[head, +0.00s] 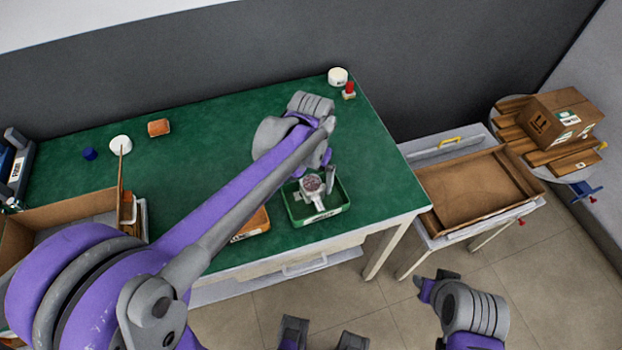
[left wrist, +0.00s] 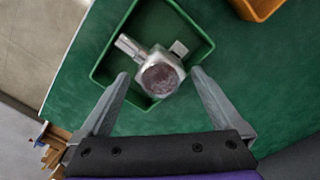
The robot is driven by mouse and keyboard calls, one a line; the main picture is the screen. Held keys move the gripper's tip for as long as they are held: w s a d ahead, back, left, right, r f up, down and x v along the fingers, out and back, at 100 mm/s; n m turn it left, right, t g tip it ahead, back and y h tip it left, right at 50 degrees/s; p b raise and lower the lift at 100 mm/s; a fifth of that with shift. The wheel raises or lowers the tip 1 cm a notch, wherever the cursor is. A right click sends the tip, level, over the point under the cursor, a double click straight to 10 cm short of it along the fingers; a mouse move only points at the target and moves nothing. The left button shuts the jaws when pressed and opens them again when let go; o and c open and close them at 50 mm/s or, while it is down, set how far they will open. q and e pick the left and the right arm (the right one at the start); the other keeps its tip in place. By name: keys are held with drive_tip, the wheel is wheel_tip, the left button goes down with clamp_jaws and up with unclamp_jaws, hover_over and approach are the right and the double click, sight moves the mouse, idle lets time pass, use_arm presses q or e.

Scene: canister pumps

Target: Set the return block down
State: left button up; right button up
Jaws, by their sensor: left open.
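The return block (head: 312,186) is a grey metal piece with a round dark-red face and short stubs at its sides. It sits in a small green tray (head: 324,216) near the front right of the green table. It also shows in the left wrist view (left wrist: 160,76), lying inside the tray (left wrist: 97,62). My left gripper (left wrist: 160,82) is open, with one finger on each side of the block and visible gaps to it. In the head view my left gripper (head: 322,172) is at the tray, partly hidden by its arm. My right gripper (head: 428,288) is off the table, over the floor.
An orange tray (head: 252,224) stands left of the green tray, partly behind my left arm. A brown tray (head: 475,188) lies on a side table at right. A white round item (head: 338,77) and a red item (head: 349,90) stand at the table's back corner. The back middle is clear.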

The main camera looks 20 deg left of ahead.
use_arm(q)
wheel_tip(320, 180, up, 11)
drive_tip(key=p, duration=0.1)
drive_tip(key=s+a+f+t, duration=0.1)
drive_tip(key=s+f, duration=0.2)
drive_tip(key=s, duration=0.2)
drive_tip(key=s+a+f+n+t, duration=0.1)
drive_tip(key=s+a+f+t, duration=0.1)
drive_tip(key=s+f, duration=0.2)
drive_tip(key=s+a+f+t, duration=0.2)
drive_tip(key=s+f, duration=0.2)
drive_tip(key=s, duration=0.3)
drive_tip(key=shift+s+a+n, duration=0.15)
drive_tip(key=shift+s+n, duration=0.15)
drive_tip(key=shift+s, duration=0.05)
drive_tip(key=r+p, duration=0.2)
drive_tip(key=r, duration=0.1)
drive_tip(key=shift+w+p, duration=0.4)
